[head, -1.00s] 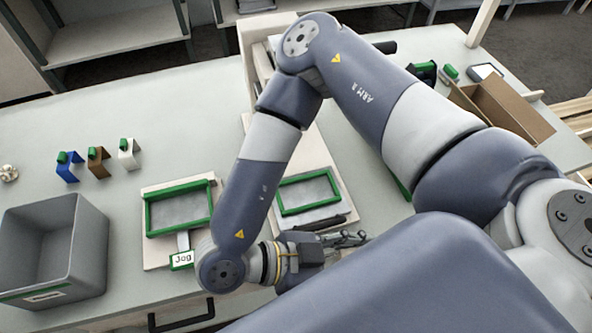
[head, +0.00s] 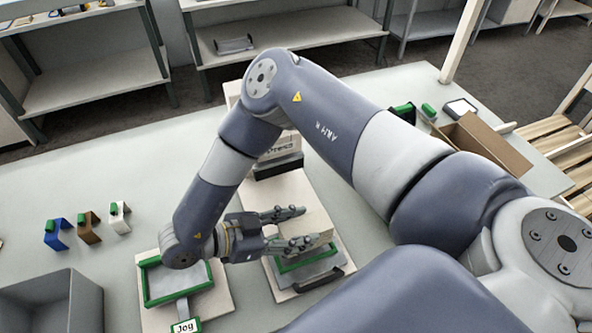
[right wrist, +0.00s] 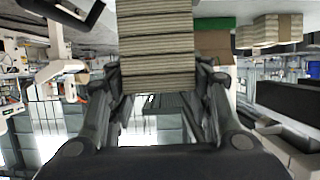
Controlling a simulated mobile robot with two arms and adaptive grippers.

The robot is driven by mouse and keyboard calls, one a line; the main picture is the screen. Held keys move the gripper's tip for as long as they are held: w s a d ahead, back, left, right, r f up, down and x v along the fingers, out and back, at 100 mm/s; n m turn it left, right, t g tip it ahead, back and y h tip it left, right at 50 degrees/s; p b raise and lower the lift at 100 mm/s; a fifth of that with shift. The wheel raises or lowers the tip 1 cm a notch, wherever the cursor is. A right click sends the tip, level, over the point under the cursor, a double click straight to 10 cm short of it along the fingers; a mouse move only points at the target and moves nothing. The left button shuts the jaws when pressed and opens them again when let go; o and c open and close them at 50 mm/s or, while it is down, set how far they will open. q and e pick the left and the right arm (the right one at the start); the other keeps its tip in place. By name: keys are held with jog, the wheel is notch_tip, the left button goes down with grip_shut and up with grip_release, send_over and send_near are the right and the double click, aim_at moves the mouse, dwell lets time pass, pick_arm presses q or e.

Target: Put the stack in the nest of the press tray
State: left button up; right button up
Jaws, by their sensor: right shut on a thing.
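My right gripper (head: 312,225) is shut on the stack, a pale tan block of many thin layers. The stack (right wrist: 155,45) shows between the fingers in the right wrist view, and part of it (head: 317,219) shows between them in the head view. The gripper is above the right-hand tray, which has a pale board (head: 339,262), a green-framed grey nest (head: 312,268) and a dark bar at its front. Stack and gripper hide the nest's far part; whether the stack touches it I cannot tell. My left gripper is not in view.
A second green-framed tray (head: 208,272) with a "Jog" sign (head: 186,326) lies left. A grey bin (head: 52,305) stands farther left, below several coloured clips (head: 89,229). A machine (head: 279,158) stands behind the right-hand tray. An open cardboard box (head: 482,146) is at the right.

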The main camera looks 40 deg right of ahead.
jog(key=shift+w+f+p, duration=0.15)
jog(key=shift+f+p, duration=0.2)
jog(key=shift+f, duration=0.1)
notch_tip(320, 180, down, 2)
jog(key=shift+f+p, duration=0.1)
jog(key=shift+p, duration=0.3)
jog(key=shift+f, duration=0.2)
jog(key=shift+f+b, duration=0.25)
jog(key=shift+b, duration=0.05)
jog(key=o, duration=1.2)
jog(key=shift+r+p, duration=0.3)
pick_arm(q)
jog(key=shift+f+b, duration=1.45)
jog(key=shift+b, duration=0.8)
pick_arm(e)
jog(key=shift+v, duration=6)
jog(key=shift+f, duration=0.1)
